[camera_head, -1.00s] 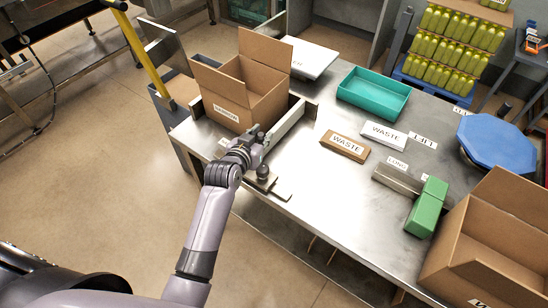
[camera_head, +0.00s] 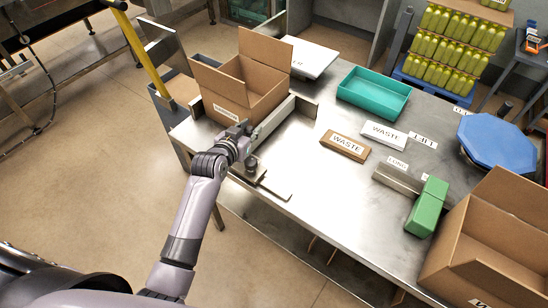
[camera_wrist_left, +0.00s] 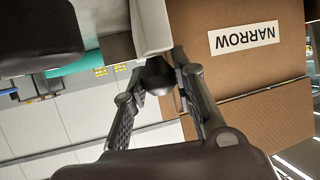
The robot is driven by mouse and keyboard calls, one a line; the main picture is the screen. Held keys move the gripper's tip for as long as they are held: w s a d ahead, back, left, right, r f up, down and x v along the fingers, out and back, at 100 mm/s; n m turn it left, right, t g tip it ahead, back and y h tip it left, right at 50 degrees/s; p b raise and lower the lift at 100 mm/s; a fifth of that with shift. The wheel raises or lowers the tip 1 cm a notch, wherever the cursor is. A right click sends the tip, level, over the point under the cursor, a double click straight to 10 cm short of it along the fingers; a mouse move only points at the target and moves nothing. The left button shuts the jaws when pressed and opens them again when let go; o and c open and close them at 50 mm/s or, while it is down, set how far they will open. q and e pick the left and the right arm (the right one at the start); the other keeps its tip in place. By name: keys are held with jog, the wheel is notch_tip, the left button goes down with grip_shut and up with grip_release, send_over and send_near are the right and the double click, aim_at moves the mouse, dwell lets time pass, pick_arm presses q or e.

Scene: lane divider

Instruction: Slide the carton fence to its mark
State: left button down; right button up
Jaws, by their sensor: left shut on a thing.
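The metal carton fence (camera_head: 277,117) runs along the right side of an open brown carton (camera_head: 232,97) in the head view. The carton carries a label that reads NARROW in the wrist view (camera_wrist_left: 244,36). My left gripper (camera_head: 243,131) is at the near end of the fence. In the wrist view my left gripper (camera_wrist_left: 158,78) is shut on a dark round knob (camera_wrist_left: 155,72) beside the carton. The fence is close beside the carton; I cannot tell if they touch. No mark for the fence is clearly readable. My right gripper is out of view.
A flat metal plate (camera_head: 275,186) lies at the table's near-left edge. On the table (camera_head: 300,160) are a teal tray (camera_head: 373,100), a brown WASTE block (camera_head: 345,146), a white WASTE block (camera_head: 384,134), a green block (camera_head: 427,207) and a second open carton (camera_head: 490,240).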

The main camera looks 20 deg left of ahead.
pick_arm(q)
jog(key=shift+w+a, duration=0.3)
jog(key=shift+a, duration=0.6)
jog(key=c, duration=1.2)
grip_release()
jog(key=shift+c, duration=0.2)
jog(key=shift+s, duration=0.1)
